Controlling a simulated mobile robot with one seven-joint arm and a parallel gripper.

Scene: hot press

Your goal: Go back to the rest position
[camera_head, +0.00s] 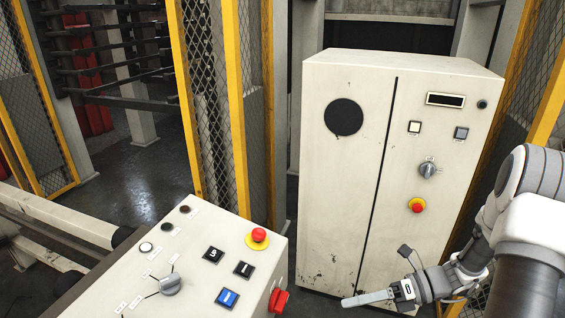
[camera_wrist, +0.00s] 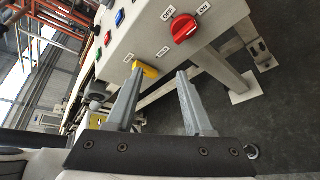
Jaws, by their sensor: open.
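My gripper (camera_head: 368,299) is at the lower right in the head view, low in front of the tall cream cabinet (camera_head: 330,200). Its two grey fingers (camera_wrist: 158,98) show in the wrist view, apart and with nothing between them. Beyond the fingertips, the wrist view shows the side of a cream control box with a red rotary switch (camera_wrist: 184,28) marked ON and OFF and a yellow part (camera_wrist: 145,69). The left fingertip appears close to the yellow part; I cannot tell if they touch.
A cream control panel (camera_head: 215,235) with buttons, a selector knob and a red emergency stop stands at the lower left. Yellow-framed mesh fences (camera_head: 235,100) stand behind. Dark floor (camera_head: 135,180) is open at the left. A metal leg (camera_wrist: 225,70) stands under the box.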

